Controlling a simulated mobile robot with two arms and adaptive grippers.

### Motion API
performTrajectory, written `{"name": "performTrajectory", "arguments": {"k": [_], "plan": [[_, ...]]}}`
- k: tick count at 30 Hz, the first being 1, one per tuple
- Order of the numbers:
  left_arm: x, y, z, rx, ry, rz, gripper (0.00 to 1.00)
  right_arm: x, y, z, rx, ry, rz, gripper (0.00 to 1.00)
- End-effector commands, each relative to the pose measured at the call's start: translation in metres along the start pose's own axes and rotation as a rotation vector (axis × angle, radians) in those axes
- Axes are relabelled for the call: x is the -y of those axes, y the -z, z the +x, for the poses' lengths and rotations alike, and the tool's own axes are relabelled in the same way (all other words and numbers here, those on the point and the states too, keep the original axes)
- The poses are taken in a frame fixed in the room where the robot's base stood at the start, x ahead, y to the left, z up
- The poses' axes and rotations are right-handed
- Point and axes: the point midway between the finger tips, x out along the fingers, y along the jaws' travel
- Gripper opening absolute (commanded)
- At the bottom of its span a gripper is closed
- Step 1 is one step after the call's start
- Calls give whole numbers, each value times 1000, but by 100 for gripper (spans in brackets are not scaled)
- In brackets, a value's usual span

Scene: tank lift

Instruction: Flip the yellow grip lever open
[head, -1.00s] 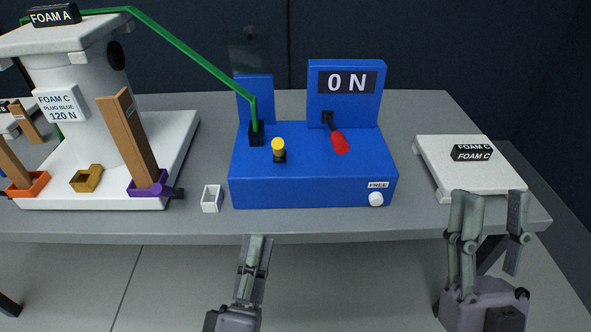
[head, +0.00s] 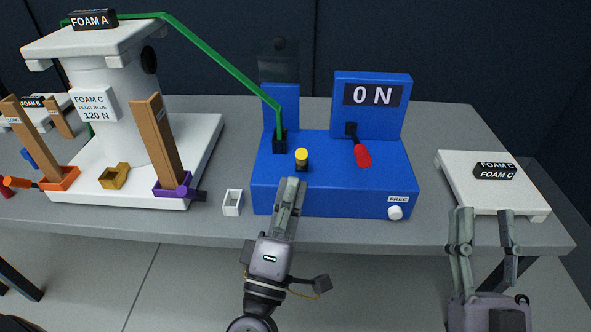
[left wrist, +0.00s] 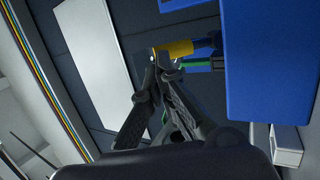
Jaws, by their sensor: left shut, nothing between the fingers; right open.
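The yellow grip lever (head: 302,155) is a short upright yellow knob on a dark base, on top of the blue box (head: 330,200). It shows as a yellow cylinder in the left wrist view (left wrist: 177,48). My left gripper (head: 292,183) is shut and empty, in front of the blue box with its tips just below the lever in the picture. In the left wrist view the fingertips (left wrist: 160,65) appear right by the lever; I cannot tell whether they touch it. My right gripper (head: 482,213) is open and empty at the table's front edge, before the white plate.
A red-handled lever (head: 362,155) and a display (head: 374,94) reading 0 N are on the blue unit. A green bar (head: 220,68) runs from the white tower (head: 108,123) to it. A white plate (head: 453,171) with a FOAM C block (head: 495,171) lies right.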

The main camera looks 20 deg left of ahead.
Motion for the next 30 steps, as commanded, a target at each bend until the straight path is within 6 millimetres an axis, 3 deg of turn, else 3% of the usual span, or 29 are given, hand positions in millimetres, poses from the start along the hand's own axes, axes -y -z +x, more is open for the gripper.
{"name": "performTrajectory", "arguments": {"k": [3, 9, 23, 30], "plan": [[-1, 0, 18, -2, -1, -1, 0, -2, -13, 0, 80, -3, -3, 41], [0, 0, 30, 0, 0, -1, 0, -3, -26, -2, 150, -6, -6, 41], [0, 0, 31, 1, 2, 0, 0, -4, -29, -2, 166, -7, -7, 41], [-2, 0, 33, 1, 14, -1, 0, -8, -53, -8, 313, -15, -13, 41]]}}
